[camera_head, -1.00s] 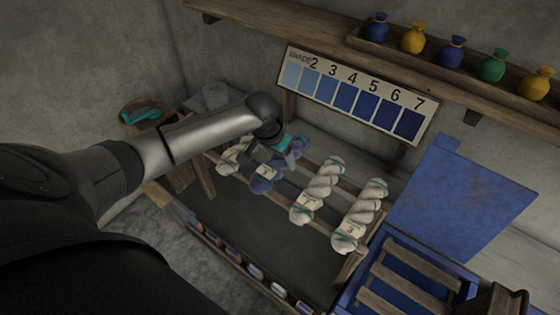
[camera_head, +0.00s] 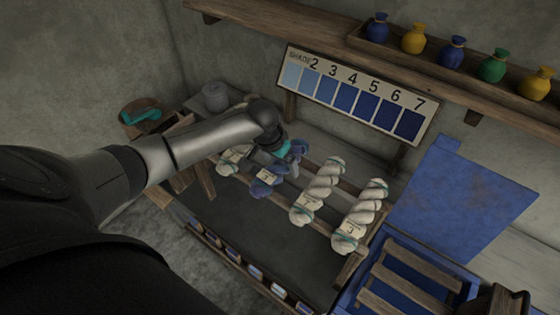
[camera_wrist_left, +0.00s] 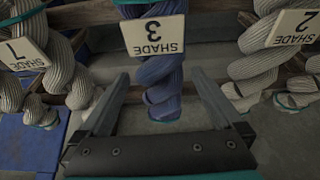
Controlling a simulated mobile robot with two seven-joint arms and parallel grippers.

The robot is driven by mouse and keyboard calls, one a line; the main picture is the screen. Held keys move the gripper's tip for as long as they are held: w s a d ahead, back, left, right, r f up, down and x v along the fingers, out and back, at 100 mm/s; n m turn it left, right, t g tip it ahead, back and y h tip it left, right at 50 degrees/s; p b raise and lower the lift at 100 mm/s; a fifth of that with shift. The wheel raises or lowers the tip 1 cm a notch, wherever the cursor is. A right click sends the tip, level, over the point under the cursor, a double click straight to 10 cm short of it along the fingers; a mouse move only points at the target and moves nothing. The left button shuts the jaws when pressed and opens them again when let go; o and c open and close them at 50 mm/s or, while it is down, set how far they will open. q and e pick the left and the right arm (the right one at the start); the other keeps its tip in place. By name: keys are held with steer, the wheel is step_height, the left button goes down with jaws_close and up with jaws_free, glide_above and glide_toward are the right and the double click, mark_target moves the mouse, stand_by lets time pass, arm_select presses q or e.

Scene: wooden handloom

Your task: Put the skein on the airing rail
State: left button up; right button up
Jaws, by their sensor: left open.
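A dark blue twisted skein (camera_head: 264,189) with a pale tag lies across the wooden rail (camera_head: 348,188), between white skeins. In the left wrist view the blue skein (camera_wrist_left: 160,72) hangs in the middle, with its tag reading SHADE 3 upside down. My left gripper (camera_head: 277,158) is over the blue skein's upper part in the head view and partly hides it. In the wrist view my left gripper (camera_wrist_left: 160,78) is open, one finger on each side of the skein. My right gripper is not in view.
White tagged skeins (camera_head: 319,192) hang on both sides of the blue one, close to the fingers. A shade chart (camera_head: 352,95) stands behind. A blue vat (camera_head: 385,240) with slats is at right. A grey pot (camera_head: 215,96) and a bowl (camera_head: 141,115) are at left.

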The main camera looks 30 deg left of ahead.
arm_select(q)
steer(key=p+v, duration=0.1)
steer(key=v, duration=1.1)
steer(key=shift+r, duration=0.15)
